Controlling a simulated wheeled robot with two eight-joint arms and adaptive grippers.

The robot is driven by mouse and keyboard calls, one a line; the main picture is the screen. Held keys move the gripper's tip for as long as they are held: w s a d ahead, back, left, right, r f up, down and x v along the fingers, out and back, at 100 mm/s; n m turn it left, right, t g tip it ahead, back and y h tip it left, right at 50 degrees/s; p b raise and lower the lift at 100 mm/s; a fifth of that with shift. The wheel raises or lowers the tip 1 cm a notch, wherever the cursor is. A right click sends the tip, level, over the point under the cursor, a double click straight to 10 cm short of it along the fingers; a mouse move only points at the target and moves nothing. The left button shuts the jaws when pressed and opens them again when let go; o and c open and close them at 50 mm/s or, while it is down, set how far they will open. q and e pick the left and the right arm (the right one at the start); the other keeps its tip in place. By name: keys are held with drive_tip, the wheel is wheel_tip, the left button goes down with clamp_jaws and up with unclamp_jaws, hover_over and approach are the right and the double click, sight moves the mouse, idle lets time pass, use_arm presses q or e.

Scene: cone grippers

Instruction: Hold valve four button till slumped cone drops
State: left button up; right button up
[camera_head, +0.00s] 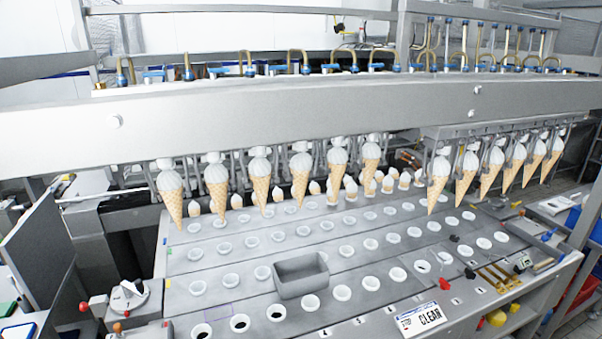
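A row of ice cream cones hangs point down from grippers under a long metal beam. The leftmost cone (171,201) and the cone near the middle (337,172) are part of it. Further cones, such as this one (438,185), hang at the right. They lean by different amounts, and I cannot tell which one is slumped. Blue-handled valves (293,69) with brass pipes line the top of the beam. Small numbers, including a 4 (325,333), mark the front edge. I cannot make out which control is the valve four button. Neither of my grippers is in view.
Below the cones is a grey deck (215,303) with rows of round white holders. A grey open bin (301,275) sits on it. A CLEAR sign (420,318) is at the front edge. A knob (128,294) is front left; brass levers (497,277) are front right.

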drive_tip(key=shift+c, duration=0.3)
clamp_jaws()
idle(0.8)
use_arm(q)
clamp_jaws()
